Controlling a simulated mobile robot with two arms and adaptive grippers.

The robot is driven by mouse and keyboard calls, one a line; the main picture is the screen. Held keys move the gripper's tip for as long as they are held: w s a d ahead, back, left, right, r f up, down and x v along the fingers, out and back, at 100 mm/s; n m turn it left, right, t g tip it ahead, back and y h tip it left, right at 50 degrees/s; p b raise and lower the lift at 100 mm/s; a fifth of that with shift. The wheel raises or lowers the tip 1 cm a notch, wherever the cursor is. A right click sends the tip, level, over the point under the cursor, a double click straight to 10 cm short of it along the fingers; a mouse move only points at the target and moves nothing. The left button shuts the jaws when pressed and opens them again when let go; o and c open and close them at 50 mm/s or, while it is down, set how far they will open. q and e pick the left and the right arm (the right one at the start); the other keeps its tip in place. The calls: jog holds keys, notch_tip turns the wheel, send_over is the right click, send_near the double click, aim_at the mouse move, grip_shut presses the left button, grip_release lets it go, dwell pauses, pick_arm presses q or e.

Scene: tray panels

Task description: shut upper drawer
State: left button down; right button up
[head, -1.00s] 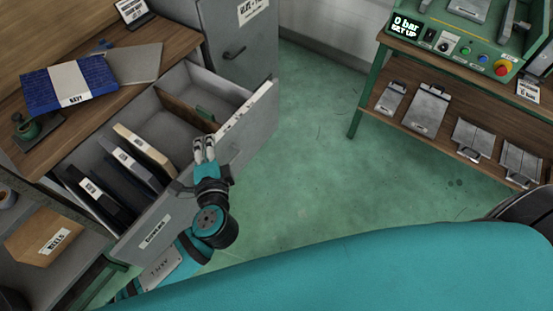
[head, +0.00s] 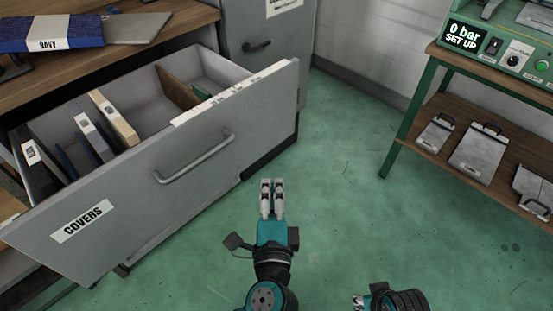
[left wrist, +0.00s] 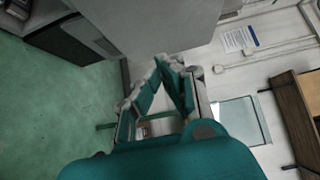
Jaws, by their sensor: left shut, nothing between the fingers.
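The upper drawer (head: 130,195) is grey, labelled COVERS, and pulled well out of its cabinet. Its bar handle (head: 195,157) is on the front face. Upright folders (head: 95,130) stand inside it. My left gripper (head: 272,186) is shut and empty, in front of the drawer and right of the handle, apart from it. Its fingers also show in the left wrist view (left wrist: 163,62). My right gripper (head: 359,300) shows only in part at the bottom edge, and its jaw state is unclear.
A wooden worktop (head: 140,48) with a NAVY bundle (head: 50,34) is above the drawer. A grey cabinet (head: 268,60) stands behind. A green bench (head: 405,130) with a pressure panel is at the right. The green floor between is clear.

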pick_arm(q)
send_near(260, 131)
jog(key=w+d, duration=0.3)
jog(key=shift+w+a, duration=0.55)
jog(key=shift+a, duration=0.25)
jog(key=shift+w+a, duration=0.55)
jog(key=shift+a, duration=0.25)
pick_arm(e)
jog(key=shift+d+f, duration=0.1)
jog(key=shift+f, duration=0.15)
pick_arm(q)
jog(key=shift+w, duration=0.1)
